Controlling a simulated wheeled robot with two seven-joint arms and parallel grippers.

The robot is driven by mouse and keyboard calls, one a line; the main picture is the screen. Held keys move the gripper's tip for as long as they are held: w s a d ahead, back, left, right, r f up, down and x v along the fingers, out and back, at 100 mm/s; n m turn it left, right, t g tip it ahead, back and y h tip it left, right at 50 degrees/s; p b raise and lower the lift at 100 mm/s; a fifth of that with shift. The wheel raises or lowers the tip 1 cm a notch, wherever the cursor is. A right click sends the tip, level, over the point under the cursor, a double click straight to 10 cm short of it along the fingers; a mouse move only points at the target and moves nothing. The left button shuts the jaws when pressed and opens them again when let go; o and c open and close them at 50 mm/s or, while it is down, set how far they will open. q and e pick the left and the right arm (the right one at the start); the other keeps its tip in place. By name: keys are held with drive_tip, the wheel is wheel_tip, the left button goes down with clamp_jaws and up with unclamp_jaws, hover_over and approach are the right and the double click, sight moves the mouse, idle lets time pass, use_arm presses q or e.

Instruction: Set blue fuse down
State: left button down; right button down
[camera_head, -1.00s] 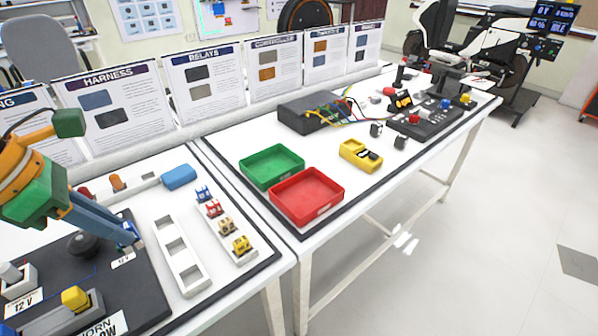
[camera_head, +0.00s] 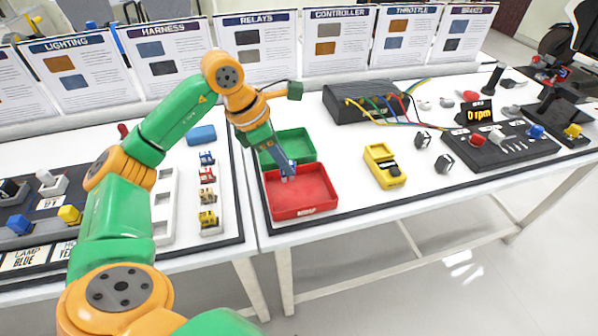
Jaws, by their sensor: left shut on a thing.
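My left gripper (camera_head: 287,172) reaches in from the left and points down over the red tray (camera_head: 318,207), near its back left part. It is shut on the small blue fuse, which is mostly hidden between the fingertips. I cannot tell whether the fuse touches the tray floor. The red tray otherwise looks empty. The green tray (camera_head: 304,142) stands right behind it, partly covered by the gripper. My right gripper is not in view.
A rack with blue, red and yellow fuses (camera_head: 207,219) stands left of the trays, beside an empty white slotted holder (camera_head: 163,206). A yellow meter (camera_head: 384,166) lies to the right. A dark controller box (camera_head: 366,101) with coloured wires stands behind.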

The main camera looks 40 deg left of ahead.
use_arm(q)
drive_tip(key=w+f, duration=0.1)
drive_tip(key=d+f, duration=0.1)
drive_tip(key=w+f, duration=0.1)
drive_tip(key=f, duration=0.1)
drive_tip(key=shift+w+d, duration=0.15)
drive_tip(key=shift+w, duration=0.15)
wheel_tip(320, 180, down, 2)
drive_tip(key=shift+f, duration=0.25)
drive_tip(key=shift+f, duration=0.25)
drive_tip(key=c, duration=0.8)
unclamp_jaws()
drive_tip(key=shift+r, duration=0.1)
drive_tip(key=shift+r, duration=0.1)
